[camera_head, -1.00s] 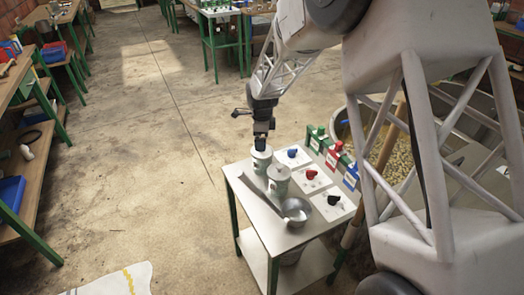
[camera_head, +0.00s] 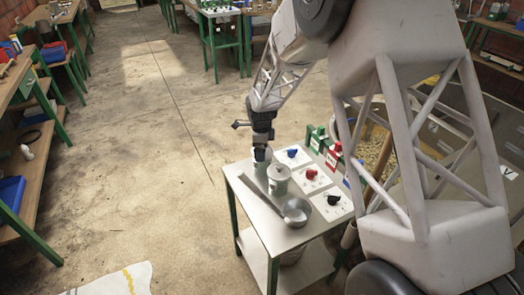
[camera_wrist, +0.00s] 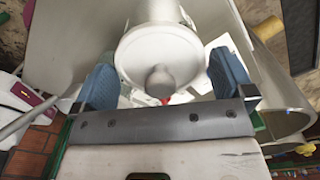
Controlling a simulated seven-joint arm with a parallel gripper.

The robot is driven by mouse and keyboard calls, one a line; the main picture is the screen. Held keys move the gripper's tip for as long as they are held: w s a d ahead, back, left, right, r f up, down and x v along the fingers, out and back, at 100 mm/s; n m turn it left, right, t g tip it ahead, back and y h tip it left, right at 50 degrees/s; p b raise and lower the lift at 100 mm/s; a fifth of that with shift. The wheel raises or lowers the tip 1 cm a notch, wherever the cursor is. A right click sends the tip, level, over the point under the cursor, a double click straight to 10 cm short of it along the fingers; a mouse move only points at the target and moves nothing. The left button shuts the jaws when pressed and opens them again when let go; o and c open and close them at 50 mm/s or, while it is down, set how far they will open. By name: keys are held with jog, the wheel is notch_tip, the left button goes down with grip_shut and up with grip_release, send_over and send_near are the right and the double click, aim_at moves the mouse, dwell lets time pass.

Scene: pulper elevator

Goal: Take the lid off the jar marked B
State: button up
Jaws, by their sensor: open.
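Two pale grey-green jars stand on the small metal table (camera_head: 243,187). The far jar (camera_head: 262,168) is directly under my gripper (camera_head: 262,151), which hides its top. The near jar (camera_head: 279,186) has a pale lid with a knob (camera_head: 279,171) and stands apart from the gripper. I cannot read either jar's letter. In the wrist view, a round white lid (camera_wrist: 150,50) with a grey knob (camera_wrist: 160,82) lies between the blue pads of my gripper (camera_wrist: 163,80). The pads are apart, one on each side of the knob, and hold nothing.
A metal scoop or pan (camera_head: 296,211) with a long handle lies in front of the jars. White plates with a blue knob (camera_head: 292,153), a red knob (camera_head: 311,174) and a black knob (camera_head: 333,199) line the table's right side. Open floor lies left of the table.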

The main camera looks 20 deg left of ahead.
jog(key=shift+c, duration=0.2)
jog(key=c, duration=0.5)
jog(key=shift+r, duration=5)
